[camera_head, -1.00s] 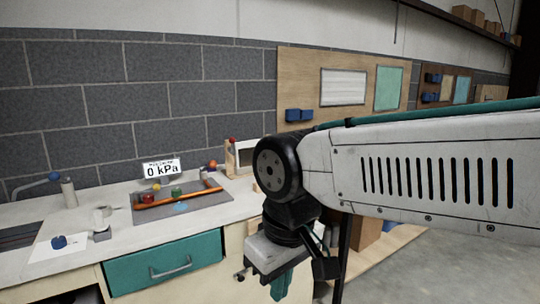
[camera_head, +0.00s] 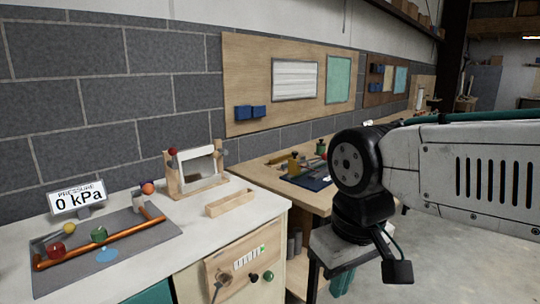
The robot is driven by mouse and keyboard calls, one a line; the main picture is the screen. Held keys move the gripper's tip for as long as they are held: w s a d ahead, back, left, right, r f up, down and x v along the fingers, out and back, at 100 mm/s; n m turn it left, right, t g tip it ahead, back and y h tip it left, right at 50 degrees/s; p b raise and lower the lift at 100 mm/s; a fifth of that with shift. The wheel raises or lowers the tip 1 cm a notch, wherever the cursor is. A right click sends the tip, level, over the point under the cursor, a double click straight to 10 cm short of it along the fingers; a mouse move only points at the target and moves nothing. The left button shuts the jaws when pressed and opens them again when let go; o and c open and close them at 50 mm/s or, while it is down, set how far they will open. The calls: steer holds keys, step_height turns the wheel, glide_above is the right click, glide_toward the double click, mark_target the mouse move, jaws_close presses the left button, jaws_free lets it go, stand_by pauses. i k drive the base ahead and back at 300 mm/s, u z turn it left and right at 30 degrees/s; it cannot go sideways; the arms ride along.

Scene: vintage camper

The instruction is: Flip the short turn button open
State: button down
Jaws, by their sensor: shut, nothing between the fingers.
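My gripper (camera_head: 341,284) hangs at the lower right, its teal fingers partly hidden behind my wrist; it is shut and holds nothing. It is to the right of the white workbench, apart from it. I cannot make out a turn button for certain. A wooden stand with a tilted pale frame (camera_head: 196,168) stands at the back of the bench, with a red knob (camera_head: 173,152) at its top left and a grey piece at its right. A wooden panel (camera_head: 236,270) on the bench front bears a metal part, a striped plate and dark and green knobs.
A grey mat (camera_head: 75,282) carries a copper pipe (camera_head: 110,247) with coloured knobs. A pressure display (camera_head: 77,198) reads 0 kPa. An open wooden tray (camera_head: 230,202) sits near the bench's right end. A second wooden bench (camera_head: 250,170) with tools stands beyond.

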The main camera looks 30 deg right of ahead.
mark_target(216, 154)
steer(key=z, duration=0.15)
steer(key=i, duration=1.4)
steer(key=u, duration=0.9)
